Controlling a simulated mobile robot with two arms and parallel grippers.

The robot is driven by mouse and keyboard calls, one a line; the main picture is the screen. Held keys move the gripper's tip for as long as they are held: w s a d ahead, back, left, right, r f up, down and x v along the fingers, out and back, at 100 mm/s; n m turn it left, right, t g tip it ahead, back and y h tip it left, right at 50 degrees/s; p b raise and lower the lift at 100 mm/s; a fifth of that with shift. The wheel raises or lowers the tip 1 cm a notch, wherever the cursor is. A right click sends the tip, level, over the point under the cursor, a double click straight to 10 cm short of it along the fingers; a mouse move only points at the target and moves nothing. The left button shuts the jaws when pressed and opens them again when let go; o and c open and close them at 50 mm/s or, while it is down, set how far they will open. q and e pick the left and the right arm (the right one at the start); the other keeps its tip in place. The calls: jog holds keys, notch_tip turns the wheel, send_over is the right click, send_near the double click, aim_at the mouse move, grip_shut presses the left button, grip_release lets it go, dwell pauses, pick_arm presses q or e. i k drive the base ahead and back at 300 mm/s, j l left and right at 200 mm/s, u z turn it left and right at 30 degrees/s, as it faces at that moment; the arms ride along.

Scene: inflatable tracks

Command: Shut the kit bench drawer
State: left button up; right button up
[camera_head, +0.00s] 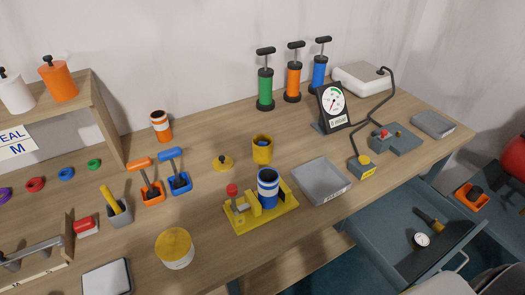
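The kit bench drawer (368,243) is grey-blue and stands open at the lower right, pulled out from under the bench top. Its front panel, with a pale bar handle (451,270), faces the bottom right. Inside lie a small round white-faced gauge (421,240) and a brass-and-dark fitting (430,219). A dark grey rounded shape shows at the bottom right corner, close to the drawer front; I cannot tell whether it is part of my arm. I see no gripper fingers of either arm.
An orange item (472,196) and a red rounded object (515,157) are right of the drawer.

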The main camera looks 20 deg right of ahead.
aim_at(384, 230)
jog(key=z, duration=0.45)
jog(key=k+z, duration=0.15)
jog(key=z, duration=0.75)
jog(key=k+z, duration=0.1)
jog(key=z, duration=0.35)
jog(key=l+z, duration=0.1)
jog(key=z, duration=0.35)
jog(key=k+l, duration=0.05)
